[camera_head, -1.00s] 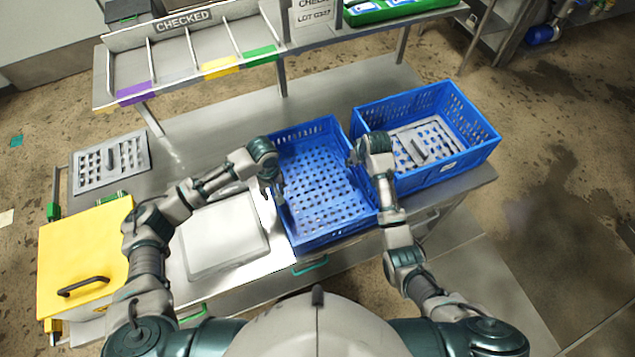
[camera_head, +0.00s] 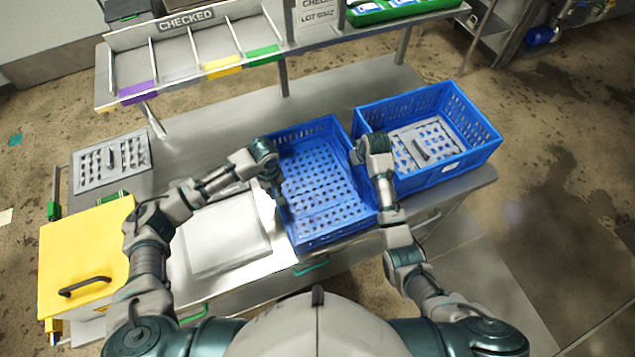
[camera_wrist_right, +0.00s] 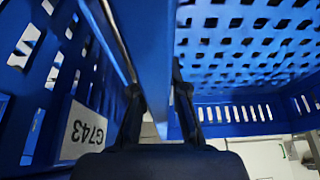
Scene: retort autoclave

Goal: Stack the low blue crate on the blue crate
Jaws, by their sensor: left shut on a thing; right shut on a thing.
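The low blue crate (camera_head: 320,190), with a perforated floor, is at the middle of the steel bench between my two arms. My left gripper (camera_head: 279,188) is shut on its left wall; the fingertips are partly hidden by the hand. My right gripper (camera_head: 358,155) is shut on its right wall; the right wrist view shows the fingers (camera_wrist_right: 158,95) on either side of a blue wall. The crate looks about level; I cannot tell whether it touches the bench. The blue crate (camera_head: 470,165), deeper, stands close beside it on the right, with a grey perforated plate (camera_head: 425,142) inside.
A shelf with dividers (camera_head: 215,65) runs along the bench's back. A white board (camera_head: 222,235), a grey perforated tray (camera_head: 112,163) and a yellow box (camera_head: 82,255) are to the left. A green tray (camera_head: 385,12) is on the upper shelf. Bare bench lies behind the crates.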

